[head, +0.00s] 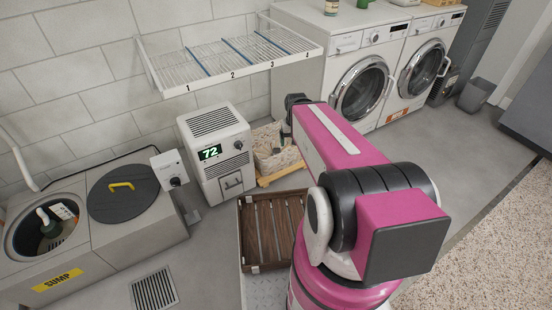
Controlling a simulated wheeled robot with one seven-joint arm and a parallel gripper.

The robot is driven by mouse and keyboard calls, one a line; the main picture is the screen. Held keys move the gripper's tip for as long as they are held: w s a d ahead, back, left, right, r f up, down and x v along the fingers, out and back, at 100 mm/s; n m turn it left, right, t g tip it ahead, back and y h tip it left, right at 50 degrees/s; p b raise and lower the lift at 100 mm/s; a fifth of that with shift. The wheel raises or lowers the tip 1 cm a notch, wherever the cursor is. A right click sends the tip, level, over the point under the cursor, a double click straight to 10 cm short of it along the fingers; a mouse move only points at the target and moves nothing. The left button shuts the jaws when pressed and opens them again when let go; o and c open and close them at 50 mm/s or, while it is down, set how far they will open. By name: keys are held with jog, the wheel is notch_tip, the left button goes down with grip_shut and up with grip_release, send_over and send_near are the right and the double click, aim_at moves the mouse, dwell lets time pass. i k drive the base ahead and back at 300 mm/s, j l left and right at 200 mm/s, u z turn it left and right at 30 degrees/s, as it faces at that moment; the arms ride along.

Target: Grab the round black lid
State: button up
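The round black lid (121,200) lies flat on the top of the grey sump box (150,238), at the left of the head view. It has a yellow handle (121,186) across its upper part. To its left is an open round hole (47,229) in the box top, with a pipe and a white tag inside. My pink arm reaches from the lower right toward the washing machines, well to the right of the lid.
A dehumidifier (218,150) reading 72 stands right of the box, with a small white control box (170,169) between. A wire shelf (235,58) hangs above. Two washing machines (362,88) (425,68) stand behind.

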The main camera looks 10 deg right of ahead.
aim_at(122, 195)
jog(key=k, duration=0.35)
jog(key=u, duration=1.7)
jog(key=i+j+z, duration=0.4)
jog(key=j+z, duration=0.2)
jog(key=i+j+z, duration=0.15)
jog(key=j+z, duration=0.15)
jog(key=i+j, duration=0.05)
jog(key=j, duration=0.05)
